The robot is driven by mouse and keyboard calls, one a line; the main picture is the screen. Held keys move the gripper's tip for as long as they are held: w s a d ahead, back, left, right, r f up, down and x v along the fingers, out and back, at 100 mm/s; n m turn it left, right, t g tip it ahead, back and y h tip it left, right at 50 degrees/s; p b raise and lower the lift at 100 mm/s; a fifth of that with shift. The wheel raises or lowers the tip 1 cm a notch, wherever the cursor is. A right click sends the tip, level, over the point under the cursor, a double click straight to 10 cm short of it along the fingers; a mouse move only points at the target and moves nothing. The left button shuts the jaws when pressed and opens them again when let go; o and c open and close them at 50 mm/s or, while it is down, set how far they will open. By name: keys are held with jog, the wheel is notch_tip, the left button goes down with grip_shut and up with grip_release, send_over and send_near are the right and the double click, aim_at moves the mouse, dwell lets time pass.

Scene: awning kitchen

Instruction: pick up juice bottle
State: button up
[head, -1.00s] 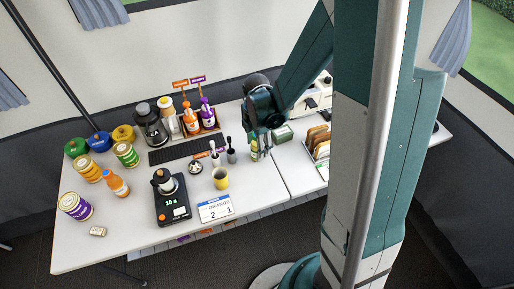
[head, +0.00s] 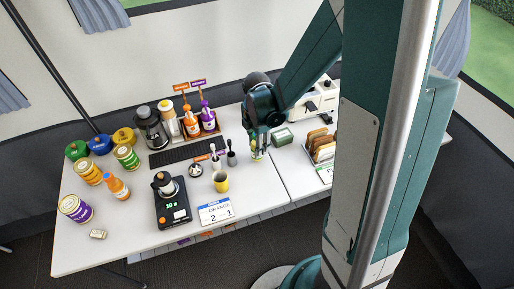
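My gripper (head: 259,150) points down over the right-centre of the table, far to the right of the bottle. A small yellowish jar or cup (head: 257,155) shows at the fingertips. I cannot tell whether the fingers touch it or how far apart they are.
Cans (head: 75,207) and lidded jars (head: 100,145) stand close around the bottle. A scale with a grinder (head: 172,202), a yellow mug (head: 221,182) and a calendar sign (head: 215,211) lie between it and my gripper. A bottle rack (head: 203,128) stands at the back.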

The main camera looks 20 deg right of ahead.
jog(key=shift+r+p, duration=0.75)
jog(key=shift+r, duration=3.2)
jog(key=shift+r, duration=0.1)
jog(key=shift+r, duration=2.95)
jog(key=w+d+m, duration=0.1)
jog(key=w+d, duration=0.2)
jog(key=d, duration=1.2)
jog(key=w+d+m, duration=0.1)
jog(key=w+d, duration=0.2)
jog(key=d, duration=1.2)
jog(key=s+d+m+p, duration=0.1)
jog(key=s+d, duration=0.3)
jog(key=d, duration=1)
jog(key=s+d+m+p, duration=0.15)
jog(key=s+d, duration=0.25)
jog(key=d, duration=1)
jog(key=shift+f+b, duration=0.45)
jog(key=shift+f, duration=2.05)
